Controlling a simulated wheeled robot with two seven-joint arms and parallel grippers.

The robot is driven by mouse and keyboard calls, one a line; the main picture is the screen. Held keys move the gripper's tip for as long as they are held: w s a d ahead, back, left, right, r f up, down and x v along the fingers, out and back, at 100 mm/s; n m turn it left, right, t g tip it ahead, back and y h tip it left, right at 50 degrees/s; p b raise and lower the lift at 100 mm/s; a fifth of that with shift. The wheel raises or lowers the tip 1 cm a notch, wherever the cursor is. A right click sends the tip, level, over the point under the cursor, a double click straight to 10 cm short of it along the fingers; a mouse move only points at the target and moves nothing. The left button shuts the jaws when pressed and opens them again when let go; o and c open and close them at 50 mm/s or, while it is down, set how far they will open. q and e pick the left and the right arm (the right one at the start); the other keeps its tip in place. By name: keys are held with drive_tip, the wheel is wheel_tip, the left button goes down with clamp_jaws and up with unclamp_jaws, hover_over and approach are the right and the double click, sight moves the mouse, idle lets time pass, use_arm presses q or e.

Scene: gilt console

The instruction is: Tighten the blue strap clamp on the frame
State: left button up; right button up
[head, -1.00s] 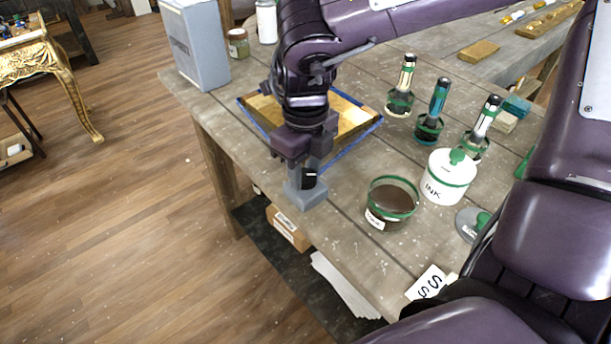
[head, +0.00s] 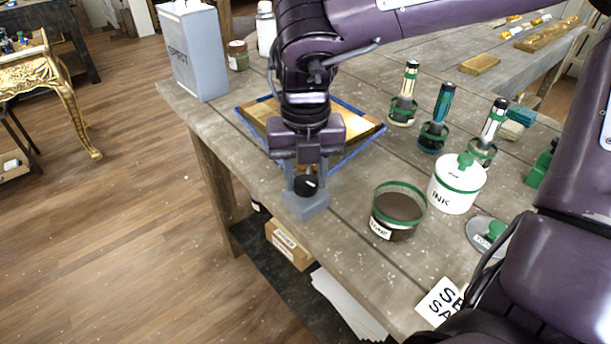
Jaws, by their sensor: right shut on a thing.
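The frame (head: 349,156) lies flat on the workbench, its gold-toned panel partly hidden by my arm. The blue strap (head: 361,148) runs around its outer edge. A grey clamp block (head: 307,206) sits at the frame's near corner, by the bench's front edge, with a black knob (head: 306,187) on it that carries a white mark. My right gripper (head: 306,178) points down over the block, its fingers on either side of the knob and shut on it. My left gripper is not in view.
An open dark jar (head: 398,212) and a white ink pot (head: 456,184) stand right of the clamp. Several banded brushes (head: 440,112) stand behind them. A grey can (head: 194,52) stands at the back left. The bench's front edge (head: 262,193) is close to the clamp.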

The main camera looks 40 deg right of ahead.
sight(305, 181)
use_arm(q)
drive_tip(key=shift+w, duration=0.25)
use_arm(e)
drive_tip(key=o, duration=1)
wheel_tip(305, 181, up, 7)
drive_tip(key=shift+r+p, duration=0.3)
drive_tip(key=shift+r, duration=0.15)
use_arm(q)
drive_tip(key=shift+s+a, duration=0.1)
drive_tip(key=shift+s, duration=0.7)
